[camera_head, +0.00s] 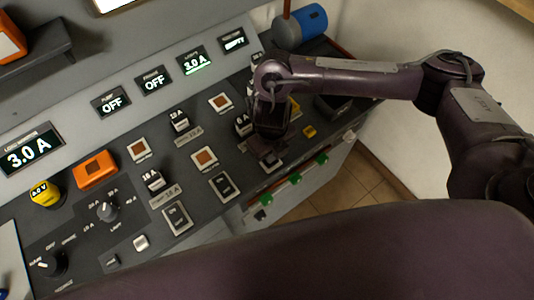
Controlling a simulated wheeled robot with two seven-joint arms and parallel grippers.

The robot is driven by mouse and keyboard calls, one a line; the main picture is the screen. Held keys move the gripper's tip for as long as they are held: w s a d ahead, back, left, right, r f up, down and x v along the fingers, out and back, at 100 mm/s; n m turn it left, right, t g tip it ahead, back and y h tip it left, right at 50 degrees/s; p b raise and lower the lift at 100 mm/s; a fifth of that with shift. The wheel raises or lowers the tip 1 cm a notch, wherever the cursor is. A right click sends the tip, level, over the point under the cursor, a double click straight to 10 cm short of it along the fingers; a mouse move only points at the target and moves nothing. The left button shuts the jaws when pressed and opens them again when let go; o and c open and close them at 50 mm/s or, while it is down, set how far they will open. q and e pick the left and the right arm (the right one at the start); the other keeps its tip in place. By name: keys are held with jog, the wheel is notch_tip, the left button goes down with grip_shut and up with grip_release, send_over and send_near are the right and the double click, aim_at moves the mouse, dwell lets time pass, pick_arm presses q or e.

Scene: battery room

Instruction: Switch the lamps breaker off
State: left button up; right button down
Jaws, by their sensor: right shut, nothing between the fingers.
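The panel's third display (194,62) appears to read LIGHTS and shows 3.0 A in green-underlined digits. The rocker switch (270,160) in the third column, likely the lamps breaker, sits just below my right gripper; its position is hard to make out. My right gripper (268,138) is shut and empty, pointing down at the panel close above that rocker. I cannot tell whether it touches. It partly hides the parts around it. My left gripper is not in view.
Two other rockers (177,217) (222,185) stand to the left, under displays reading OFF (110,102) (153,80). A large display (30,152) reads 3.0 A. Fuse blocks (153,181) and a rotary knob (107,211) stick up. Green-tipped parts (294,179) line the front edge.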

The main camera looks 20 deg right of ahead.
notch_tip(320, 180, up, 7)
jog(key=p, duration=0.6)
jog(key=shift+p, duration=0.35)
jog(key=shift+f, duration=0.1)
